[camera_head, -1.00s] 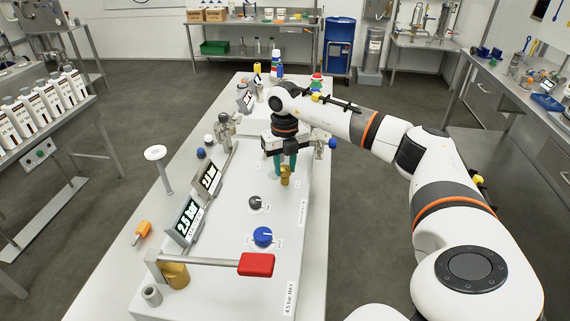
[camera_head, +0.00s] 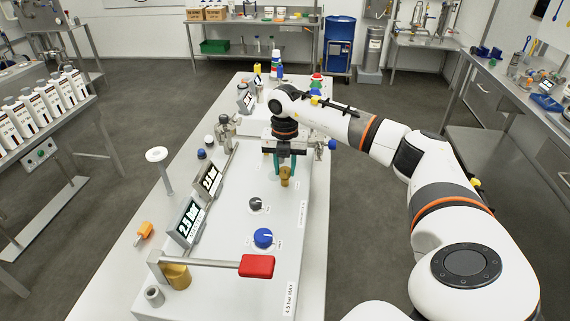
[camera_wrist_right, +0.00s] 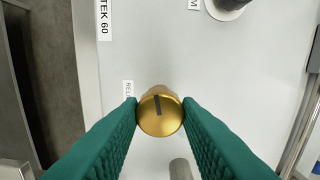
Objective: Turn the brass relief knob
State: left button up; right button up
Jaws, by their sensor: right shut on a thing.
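The brass relief knob (camera_head: 284,178) stands up from the white panel (camera_head: 228,264). In the right wrist view the brass knob (camera_wrist_right: 160,114) shows its round top with a dark pointer line, tilted slightly left of straight up the picture. My right gripper (camera_head: 285,166) comes from above, and its green padded fingers are shut on the knob, one on each side. The fingers also show in the right wrist view (camera_wrist_right: 160,115), touching the knob's sides. A label beside the knob is partly hidden by the left-hand finger. My left gripper is not in view.
A grey knob (camera_head: 256,204) and a blue knob (camera_head: 263,237) sit nearer on the panel. A red-handled lever (camera_head: 257,266) crosses the near end. Two tilted displays (camera_head: 188,220) stand along the left side.

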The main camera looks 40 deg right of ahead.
aim_at(285, 169)
jog(key=shift+m+p, duration=0.4)
jog(key=shift+m, duration=1.6)
jog(key=o, duration=1)
jog(key=shift+c, duration=0.2)
notch_tip(285, 169, up, 12)
jog(key=b, duration=0.2)
jog(key=shift+b, duration=0.3)
jog(key=shift+r, duration=0.15)
